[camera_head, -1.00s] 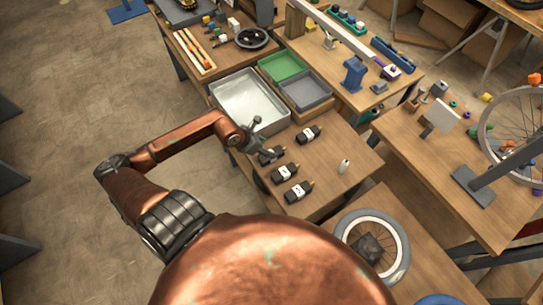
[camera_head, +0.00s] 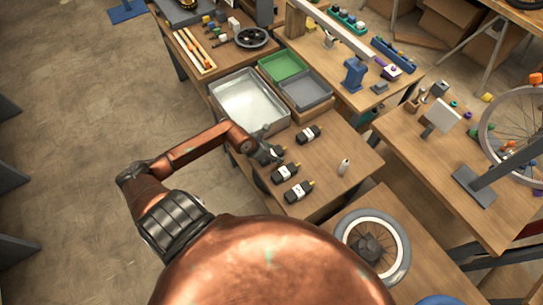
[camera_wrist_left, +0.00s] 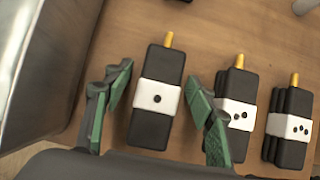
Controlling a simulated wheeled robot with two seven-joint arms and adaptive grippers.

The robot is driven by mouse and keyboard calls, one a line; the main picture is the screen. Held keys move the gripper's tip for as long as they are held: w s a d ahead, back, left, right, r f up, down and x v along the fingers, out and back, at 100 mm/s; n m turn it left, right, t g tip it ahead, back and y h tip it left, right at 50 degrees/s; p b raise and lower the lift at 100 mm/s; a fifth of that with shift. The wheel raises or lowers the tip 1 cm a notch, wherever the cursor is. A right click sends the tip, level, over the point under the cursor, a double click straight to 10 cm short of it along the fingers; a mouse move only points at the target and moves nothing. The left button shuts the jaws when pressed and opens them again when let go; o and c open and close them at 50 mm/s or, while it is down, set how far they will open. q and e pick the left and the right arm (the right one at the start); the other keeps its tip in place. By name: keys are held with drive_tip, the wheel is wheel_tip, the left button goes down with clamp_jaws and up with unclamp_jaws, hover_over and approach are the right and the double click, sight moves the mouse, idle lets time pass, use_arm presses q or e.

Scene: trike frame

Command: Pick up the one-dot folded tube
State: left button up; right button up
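The one-dot folded tube (camera_wrist_left: 151,121) is black with a white band, a single black dot and a yellow tip. It lies on the wooden table, between the spread green-padded fingers of my left gripper (camera_wrist_left: 160,115) in the left wrist view. The gripper is open; I see no contact with the tube. In the head view my left gripper (camera_head: 265,149) covers most of this tube. The two-dot tube (camera_wrist_left: 236,114) is close beside the right finger. A tube with several dots (camera_wrist_left: 290,126) lies further right. My right gripper is not in view.
Another black tube (camera_head: 308,134) lies farther back, and a small white bottle (camera_head: 344,166) stands to the right. A metal tray (camera_head: 222,91) borders the tubes' area; its wall is close left of the gripper. Green (camera_head: 264,66) and grey bins stand behind.

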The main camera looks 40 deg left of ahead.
use_arm(q)
drive_tip(key=c, duration=1.1)
drive_tip(key=shift+c, duration=0.3)
drive_tip(key=shift+r, duration=0.1)
